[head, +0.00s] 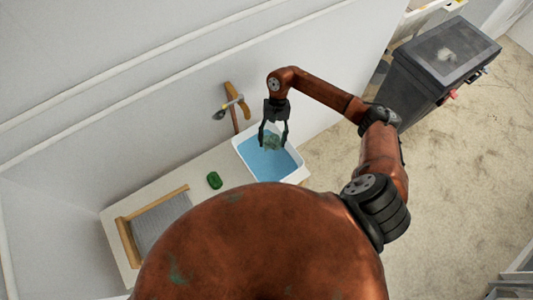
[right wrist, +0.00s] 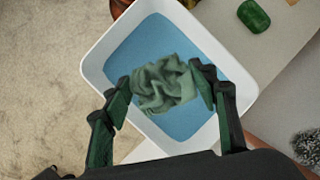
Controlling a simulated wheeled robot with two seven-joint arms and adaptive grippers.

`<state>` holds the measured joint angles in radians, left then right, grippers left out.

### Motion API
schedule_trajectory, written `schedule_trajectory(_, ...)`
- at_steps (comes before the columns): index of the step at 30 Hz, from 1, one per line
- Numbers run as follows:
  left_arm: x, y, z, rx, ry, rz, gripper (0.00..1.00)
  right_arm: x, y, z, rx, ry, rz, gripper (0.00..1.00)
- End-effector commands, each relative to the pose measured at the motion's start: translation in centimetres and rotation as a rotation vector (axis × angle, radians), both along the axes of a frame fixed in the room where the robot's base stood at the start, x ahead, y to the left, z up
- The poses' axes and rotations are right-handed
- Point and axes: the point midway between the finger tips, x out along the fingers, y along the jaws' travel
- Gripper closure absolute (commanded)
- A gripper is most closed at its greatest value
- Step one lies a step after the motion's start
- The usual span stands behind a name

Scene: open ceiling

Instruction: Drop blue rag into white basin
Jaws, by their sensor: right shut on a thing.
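The white basin (head: 297,174) stands at the right end of a pale counter, with blue water or a blue inside. In the right wrist view, the basin (right wrist: 97,62) fills the middle below the gripper. My right gripper (head: 273,142) is shut on a crumpled rag (right wrist: 165,88), which looks grey-green rather than blue. The fingers hold the rag from two sides over the basin's opening. I cannot tell exactly how high above the blue surface it hangs. The rag also shows small between the fingers in the head view (head: 272,143). My left gripper is not in view.
A green soap bar (head: 214,180) and a wooden-framed washboard (head: 160,224) lie on the counter left of the basin. Tools (head: 236,103) are by the wall behind it. A dark bin (head: 432,75) stands on the floor at the right. A grey bristly thing (right wrist: 307,147) shows in the wrist view.

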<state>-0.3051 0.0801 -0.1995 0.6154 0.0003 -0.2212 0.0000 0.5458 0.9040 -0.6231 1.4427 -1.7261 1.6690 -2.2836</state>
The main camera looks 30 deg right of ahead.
Motion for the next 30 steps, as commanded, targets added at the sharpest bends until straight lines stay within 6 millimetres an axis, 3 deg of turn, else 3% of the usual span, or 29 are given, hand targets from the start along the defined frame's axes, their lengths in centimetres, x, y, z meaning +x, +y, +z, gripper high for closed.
schedule_trajectory(6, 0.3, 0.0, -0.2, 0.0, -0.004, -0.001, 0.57, 0.0, -0.1, -1.9, 0.001, 0.0, -0.003, 0.66)
schedule_trajectory(17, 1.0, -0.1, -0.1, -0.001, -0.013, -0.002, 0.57, -0.1, -0.2, -2.3, 0.001, -0.001, -0.003, 0.66)
schedule_trajectory(18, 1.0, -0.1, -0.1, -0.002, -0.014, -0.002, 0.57, -0.1, -0.2, -2.3, 0.001, -0.001, -0.003, 0.46)
schedule_trajectory(27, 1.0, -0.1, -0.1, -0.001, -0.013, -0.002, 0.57, -0.1, -0.2, -2.3, 0.0, -0.001, -0.004, 0.26)
schedule_trajectory(30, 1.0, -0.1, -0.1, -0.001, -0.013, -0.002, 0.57, -0.1, -0.2, -2.3, 0.0, -0.001, -0.004, 0.26)
